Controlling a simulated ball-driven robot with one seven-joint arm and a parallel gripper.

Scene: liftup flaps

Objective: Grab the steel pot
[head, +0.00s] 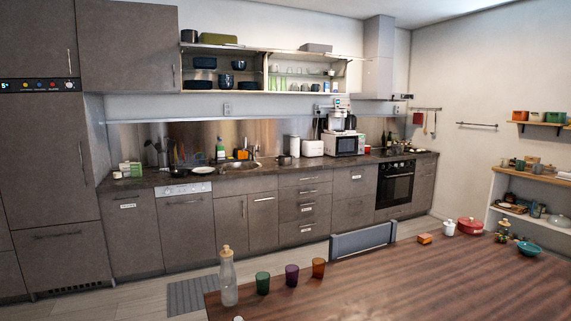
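A small metallic pot-like vessel (284,160) stands on the dark counter (225,172), between the sink and the white toaster. It is small in the view, and I cannot be sure that it is the steel pot. A greyish round vessel (559,220) also sits at the right edge on the lower wall shelf; its kind is unclear. A dark pot (189,36) stands on top of the open upper cabinet. My gripper is not in view.
A wooden table (430,280) fills the front right, with a glass bottle (228,280), coloured cups (292,275), a red pot (470,226) and a teal bowl (529,248). A grey-blue panel (363,240) stands at its far edge. Floor (130,292) is free at left.

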